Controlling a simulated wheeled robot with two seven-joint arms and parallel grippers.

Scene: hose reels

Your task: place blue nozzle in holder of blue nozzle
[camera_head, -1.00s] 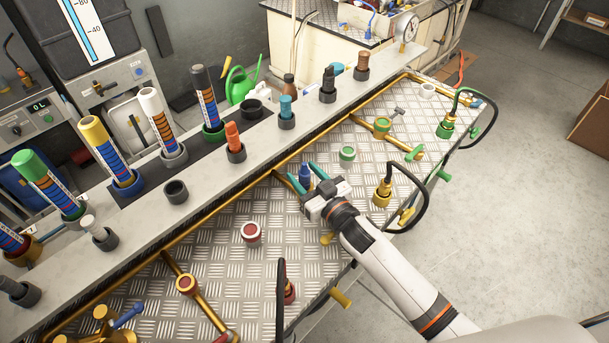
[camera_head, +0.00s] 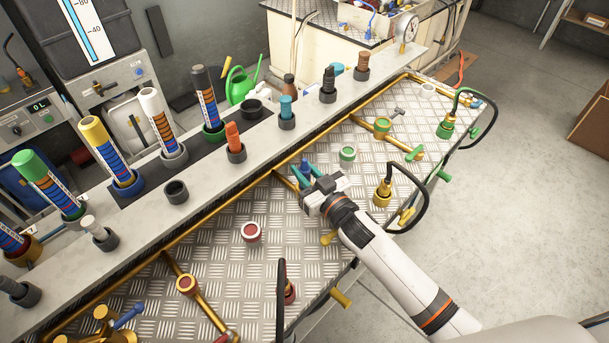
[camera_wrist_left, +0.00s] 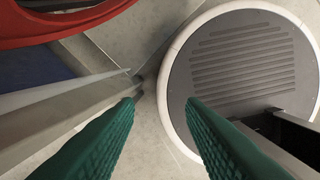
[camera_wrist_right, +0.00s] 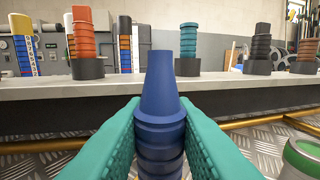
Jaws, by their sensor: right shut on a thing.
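The blue nozzle (camera_head: 305,166) stands upright on the metal-plate table, and its tapered tip (camera_wrist_right: 160,85) shows in the right wrist view. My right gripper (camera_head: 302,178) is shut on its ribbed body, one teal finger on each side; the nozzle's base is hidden. An empty black holder (camera_head: 176,191) sits on the grey shelf, in the row between the orange nozzle (camera_head: 234,134) and a light grey nozzle (camera_head: 91,226). No blue mark shows on it. My left gripper (camera_wrist_left: 160,110) is open and empty in the left wrist view.
Teal (camera_head: 286,106), black (camera_head: 328,80) and brown (camera_head: 362,62) nozzles stand in holders along the shelf. Another empty black cup (camera_head: 252,108) is behind them. Brass pipes, a green-rimmed fitting (camera_head: 347,153) and a black hose loop (camera_head: 418,190) lie near my right arm.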

